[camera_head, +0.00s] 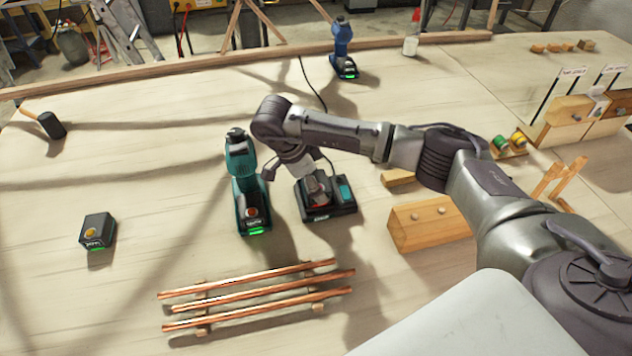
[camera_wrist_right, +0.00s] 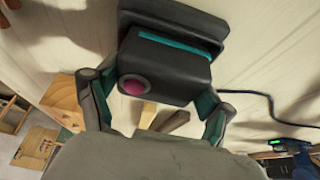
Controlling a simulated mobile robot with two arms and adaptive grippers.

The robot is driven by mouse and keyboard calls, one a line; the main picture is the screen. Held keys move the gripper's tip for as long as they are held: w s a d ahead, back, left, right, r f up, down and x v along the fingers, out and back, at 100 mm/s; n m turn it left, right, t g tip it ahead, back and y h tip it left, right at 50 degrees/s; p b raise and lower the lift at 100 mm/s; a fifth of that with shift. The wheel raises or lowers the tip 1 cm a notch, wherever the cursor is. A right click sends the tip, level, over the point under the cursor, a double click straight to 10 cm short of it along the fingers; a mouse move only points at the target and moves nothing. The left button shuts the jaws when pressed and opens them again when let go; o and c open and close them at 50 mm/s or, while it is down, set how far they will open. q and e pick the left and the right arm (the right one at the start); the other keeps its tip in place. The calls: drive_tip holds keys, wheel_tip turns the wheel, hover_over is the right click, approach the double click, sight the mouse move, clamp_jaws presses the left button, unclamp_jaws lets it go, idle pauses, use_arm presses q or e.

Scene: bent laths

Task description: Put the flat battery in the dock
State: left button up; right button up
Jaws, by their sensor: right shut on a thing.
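My right gripper (camera_head: 314,182) reaches down over the black dock (camera_head: 345,208) in the head view. In the right wrist view, its two fingers (camera_wrist_right: 155,98) are shut on the sides of a dark battery (camera_wrist_right: 168,78) with a magenta-red button. The black, teal-striped dock (camera_wrist_right: 180,15) appears right against the battery. The battery is at the dock, but I cannot tell whether it is fully seated, as the gripper hides much of it in the head view. My left gripper is not in view.
A teal drill (camera_head: 242,180) stands close left of the dock. Copper-coloured rods (camera_head: 255,292) lie in front. Wooden blocks (camera_head: 430,222) are at right, a blue drill (camera_head: 342,48) behind.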

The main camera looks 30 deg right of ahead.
drive_tip(key=shift+f, duration=0.3)
drive_tip(key=o, duration=1.3)
drive_tip(key=shift+o, duration=0.2)
drive_tip(key=shift+r+p, duration=1.85)
drive_tip(key=shift+r, duration=1.7)
drive_tip(key=shift+f, duration=0.1)
